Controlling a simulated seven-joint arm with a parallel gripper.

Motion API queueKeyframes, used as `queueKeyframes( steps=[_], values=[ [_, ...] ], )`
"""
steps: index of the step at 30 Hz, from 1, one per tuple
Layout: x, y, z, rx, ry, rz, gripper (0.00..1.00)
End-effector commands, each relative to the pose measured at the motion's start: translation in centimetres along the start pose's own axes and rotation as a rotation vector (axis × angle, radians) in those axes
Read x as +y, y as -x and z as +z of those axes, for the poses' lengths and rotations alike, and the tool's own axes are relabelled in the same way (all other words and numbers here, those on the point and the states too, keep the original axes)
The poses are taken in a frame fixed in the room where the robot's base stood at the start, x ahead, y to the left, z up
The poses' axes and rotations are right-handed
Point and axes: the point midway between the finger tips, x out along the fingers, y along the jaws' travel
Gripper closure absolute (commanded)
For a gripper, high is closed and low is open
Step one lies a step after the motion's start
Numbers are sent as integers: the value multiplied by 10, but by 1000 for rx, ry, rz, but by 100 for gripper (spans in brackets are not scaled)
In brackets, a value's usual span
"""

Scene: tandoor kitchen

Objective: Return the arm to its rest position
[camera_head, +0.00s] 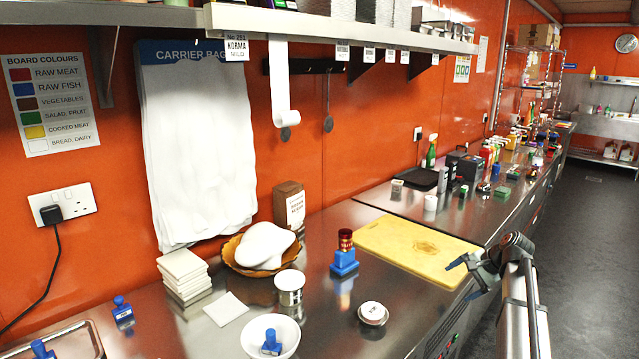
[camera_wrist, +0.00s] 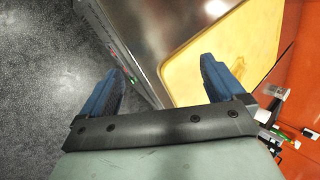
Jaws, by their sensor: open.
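My gripper (camera_head: 462,279) is at the right in the head view, beside the front edge of the steel counter and close to the near right corner of the yellow board (camera_head: 416,249). Its blue fingers are apart with nothing between them. In the wrist view my gripper (camera_wrist: 164,88) also shows open and empty. The left finger is over the dark floor (camera_wrist: 45,75), and the right finger is over the counter and yellow board (camera_wrist: 235,50). The arm reaches in from the lower right of the head view.
Bottles line the far counter. The floor (camera_head: 592,245) at right is clear.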

Motion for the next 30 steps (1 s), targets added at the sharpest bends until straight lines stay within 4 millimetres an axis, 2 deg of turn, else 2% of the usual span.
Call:
queueKeyframes(
  steps=[1, 3, 6, 13, 19, 23, 26, 30],
  values=[
    [17, 2, -20, 13, -57, -34, 4],
    [41, 0, -45, 29, -127, -77, 4],
    [73, -15, -66, 41, -187, -104, 4],
    [139, -71, -83, 43, -213, -70, 4],
    [197, -130, -78, 25, -182, 1, 4],
    [234, -169, -65, 4, -153, 53, 4],
    [261, -199, -48, -19, -123, 97, 4],
    [295, -240, -13, -62, -69, 165, 4]
  ],
)
